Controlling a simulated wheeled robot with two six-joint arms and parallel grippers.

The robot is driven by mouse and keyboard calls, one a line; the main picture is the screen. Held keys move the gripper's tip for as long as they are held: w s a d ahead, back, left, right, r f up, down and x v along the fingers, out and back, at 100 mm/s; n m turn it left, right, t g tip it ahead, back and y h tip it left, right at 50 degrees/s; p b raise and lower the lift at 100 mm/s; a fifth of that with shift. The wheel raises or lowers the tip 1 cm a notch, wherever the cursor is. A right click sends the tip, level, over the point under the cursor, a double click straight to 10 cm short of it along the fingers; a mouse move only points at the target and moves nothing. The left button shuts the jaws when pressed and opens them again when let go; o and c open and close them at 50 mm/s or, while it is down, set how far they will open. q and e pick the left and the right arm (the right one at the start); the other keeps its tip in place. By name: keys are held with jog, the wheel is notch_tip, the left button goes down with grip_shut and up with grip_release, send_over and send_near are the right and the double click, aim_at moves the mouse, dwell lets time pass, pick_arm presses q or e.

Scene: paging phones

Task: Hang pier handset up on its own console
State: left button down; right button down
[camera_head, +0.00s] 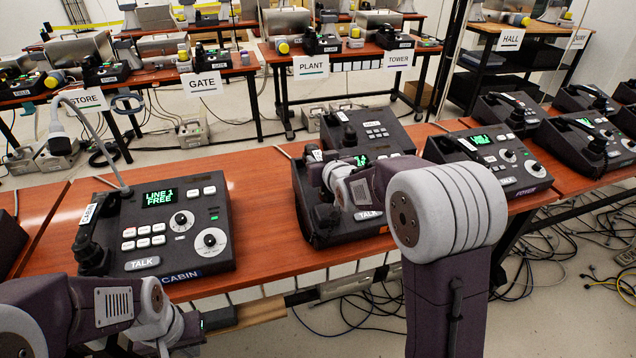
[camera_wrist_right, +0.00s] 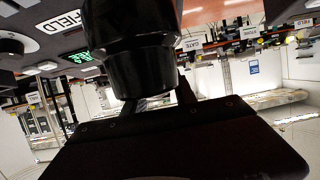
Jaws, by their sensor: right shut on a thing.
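My right arm reaches across the middle console (camera_head: 375,228), a dark unit with a TALK button and a green display; the arm hides much of it, and its name is not readable. My right gripper (camera_head: 322,176) is at this console's left side, mostly hidden by its own wrist. In the right wrist view it is shut on a black handset (camera_wrist_right: 140,70), whose rounded end fills the top middle. I cannot read a pier label on it. My left gripper (camera_head: 190,328) is low at the bottom left, in front of the table; its fingers are not clear.
The CABIN console (camera_head: 205,235) stands at left, its black handset (camera_head: 95,235) on its left side. Another console (camera_head: 370,130) stands behind the middle one, and a FOYER console (camera_head: 495,165) to the right. A FIELD label (camera_wrist_right: 62,20) shows in the wrist view. Bare wood (camera_head: 255,200) separates CABIN and middle consoles.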

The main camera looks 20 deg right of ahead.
jog(key=shift+a+f, duration=0.15)
jog(key=shift+a, duration=0.15)
notch_tip(320, 180, down, 4)
jog(key=shift+b, duration=0.55)
jog(key=c, duration=1)
grip_release()
jog(key=shift+f, duration=0.15)
